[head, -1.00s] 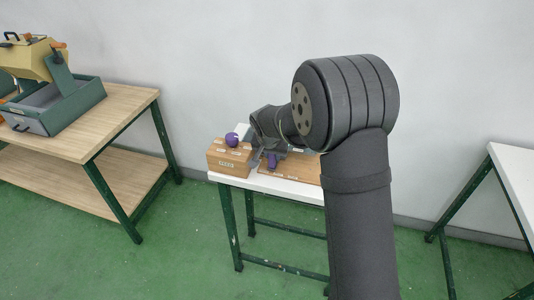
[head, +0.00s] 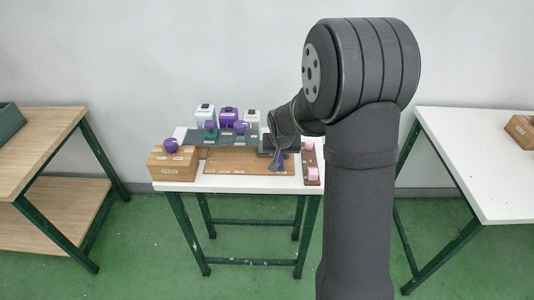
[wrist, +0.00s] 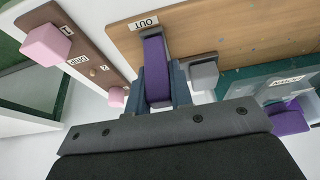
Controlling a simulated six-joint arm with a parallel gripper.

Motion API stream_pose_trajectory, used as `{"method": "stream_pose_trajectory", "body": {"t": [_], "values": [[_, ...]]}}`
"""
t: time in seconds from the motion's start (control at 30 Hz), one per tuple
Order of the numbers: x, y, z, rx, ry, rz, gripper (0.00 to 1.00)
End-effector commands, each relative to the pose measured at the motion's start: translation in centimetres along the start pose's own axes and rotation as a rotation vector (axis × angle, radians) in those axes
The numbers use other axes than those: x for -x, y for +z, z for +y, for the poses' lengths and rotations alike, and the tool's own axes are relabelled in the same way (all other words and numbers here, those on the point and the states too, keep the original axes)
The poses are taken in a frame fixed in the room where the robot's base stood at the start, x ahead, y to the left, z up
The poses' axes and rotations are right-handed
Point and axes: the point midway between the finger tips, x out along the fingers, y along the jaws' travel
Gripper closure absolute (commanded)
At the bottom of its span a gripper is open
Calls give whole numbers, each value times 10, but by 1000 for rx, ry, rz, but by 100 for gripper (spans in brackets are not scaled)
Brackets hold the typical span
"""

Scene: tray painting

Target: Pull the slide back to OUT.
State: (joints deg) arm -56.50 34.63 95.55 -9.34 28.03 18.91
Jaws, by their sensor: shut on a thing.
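The purple slide handle (wrist: 155,66) stands between the two fingers of my gripper (wrist: 158,84) in the wrist view, and the gripper is shut on it. The handle is beside the OUT label (wrist: 145,22), at that end of the wooden slide board (wrist: 215,30). In the head view my gripper (head: 279,158) is over the right end of the same board (head: 225,160). My wrist covers part of the handle and the board's far right corner there.
A brown strip (wrist: 88,38) with pink blocks (wrist: 46,44) lies close beside the OUT end. A grey block (wrist: 204,76) and a teal panel (wrist: 258,82) are on the other side. A wooden box with a purple knob (head: 171,145) stands at the table's left.

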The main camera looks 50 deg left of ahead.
Motion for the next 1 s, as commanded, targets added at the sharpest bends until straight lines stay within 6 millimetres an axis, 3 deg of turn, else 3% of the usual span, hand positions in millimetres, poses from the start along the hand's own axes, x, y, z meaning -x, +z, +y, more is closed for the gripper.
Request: {"method": "stream_pose_trajectory", "body": {"t": [0.53, 0.57, 0.67, 1.0], "values": [[0, 0, 13, -1, 4, -2, 100], [0, 0, 13, -1, 4, -2, 76], [0, 0, 12, -1, 3, -2, 58], [2, 0, 10, 0, 1, 0, 58]]}}
